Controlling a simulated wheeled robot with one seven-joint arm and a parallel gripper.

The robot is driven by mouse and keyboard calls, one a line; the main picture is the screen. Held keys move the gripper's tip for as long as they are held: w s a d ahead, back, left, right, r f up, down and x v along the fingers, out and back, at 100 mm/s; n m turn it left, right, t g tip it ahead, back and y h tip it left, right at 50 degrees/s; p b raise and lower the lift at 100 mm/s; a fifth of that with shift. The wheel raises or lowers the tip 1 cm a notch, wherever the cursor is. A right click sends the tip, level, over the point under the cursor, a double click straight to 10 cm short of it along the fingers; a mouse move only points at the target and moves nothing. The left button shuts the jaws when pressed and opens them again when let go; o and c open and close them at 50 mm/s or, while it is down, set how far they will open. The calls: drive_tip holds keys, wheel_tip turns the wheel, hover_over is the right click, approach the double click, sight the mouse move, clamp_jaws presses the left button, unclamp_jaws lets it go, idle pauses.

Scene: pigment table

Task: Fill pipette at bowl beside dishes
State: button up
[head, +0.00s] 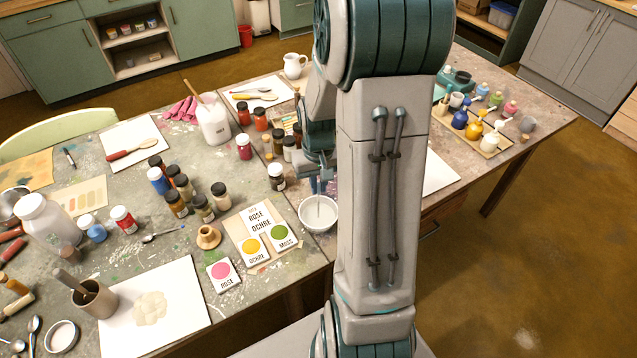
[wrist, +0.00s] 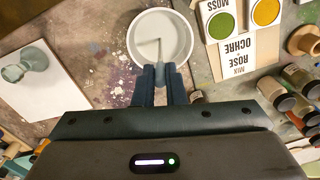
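The white bowl (head: 309,222) stands on the table near its front edge and shows in the wrist view (wrist: 181,30). My gripper (head: 322,182) points down just above the bowl. In the wrist view its two dark fingers (wrist: 160,82) are closed around the grey-blue upper part of the pipette (wrist: 159,70). The pipette's thin pale stem reaches into the bowl; whether its tip is under liquid I cannot tell. Left of the bowl are the pink Rose dish (head: 221,271), yellow Ochre dish (head: 251,246) and green Moss dish (head: 282,233) by a label card (head: 257,219).
Several pigment jars (head: 183,188) and a small tan stand (head: 208,237) are left of the dishes. In the wrist view, a paper with a glass vessel (wrist: 33,61) lies to the left. My arm hides table right of the bowl.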

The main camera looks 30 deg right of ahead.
drive_tip(key=shift+r+p, duration=3.25)
drive_tip(key=shift+r, duration=1.45)
